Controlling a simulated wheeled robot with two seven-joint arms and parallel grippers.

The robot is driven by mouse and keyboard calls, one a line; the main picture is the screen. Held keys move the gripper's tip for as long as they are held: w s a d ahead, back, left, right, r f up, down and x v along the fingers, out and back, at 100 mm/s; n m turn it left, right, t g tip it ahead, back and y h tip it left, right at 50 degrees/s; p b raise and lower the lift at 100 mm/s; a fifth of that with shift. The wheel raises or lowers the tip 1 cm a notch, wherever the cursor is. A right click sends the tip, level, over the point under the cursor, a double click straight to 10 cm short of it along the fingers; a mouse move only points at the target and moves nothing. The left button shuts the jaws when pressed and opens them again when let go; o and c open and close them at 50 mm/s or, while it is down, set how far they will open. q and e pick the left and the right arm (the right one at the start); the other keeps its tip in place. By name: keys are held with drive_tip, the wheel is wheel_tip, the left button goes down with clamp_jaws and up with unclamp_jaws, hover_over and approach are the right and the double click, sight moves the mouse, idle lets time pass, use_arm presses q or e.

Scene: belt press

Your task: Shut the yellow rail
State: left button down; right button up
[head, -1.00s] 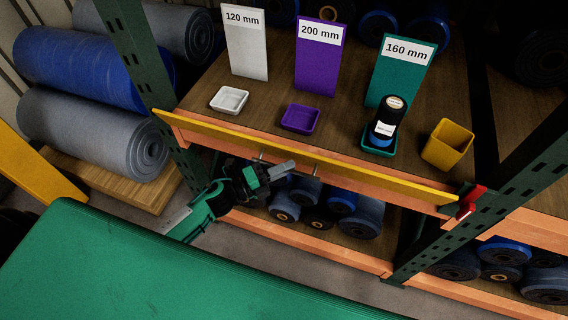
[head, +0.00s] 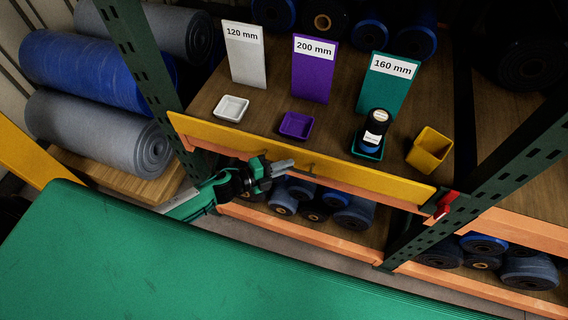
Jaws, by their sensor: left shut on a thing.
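The yellow rail (head: 350,175) runs along the front edge of the wooden shelf, its broad face toward me. Its right end lies at the red catch (head: 444,204) on the green post; I cannot tell whether it is latched. My left gripper (head: 281,167) is in front of the rail, left of its middle, and shut on the rail's handle, which it mostly hides. A small handle post shows just right of the gripper. My right gripper is not in view.
On the shelf are white (head: 231,109), purple (head: 296,125) and teal (head: 367,151) trays with labelled cards behind, and a yellow bin (head: 429,151). The green belt surface (head: 220,270) fills the foreground.

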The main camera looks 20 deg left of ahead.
use_arm(q)
drive_tip(key=c, duration=1.5)
unclamp_jaws()
drive_tip(key=b+v, duration=0.4)
drive_tip(key=v, duration=0.9)
drive_tip(key=shift+s+a, duration=0.2)
drive_tip(key=shift+a, duration=0.2)
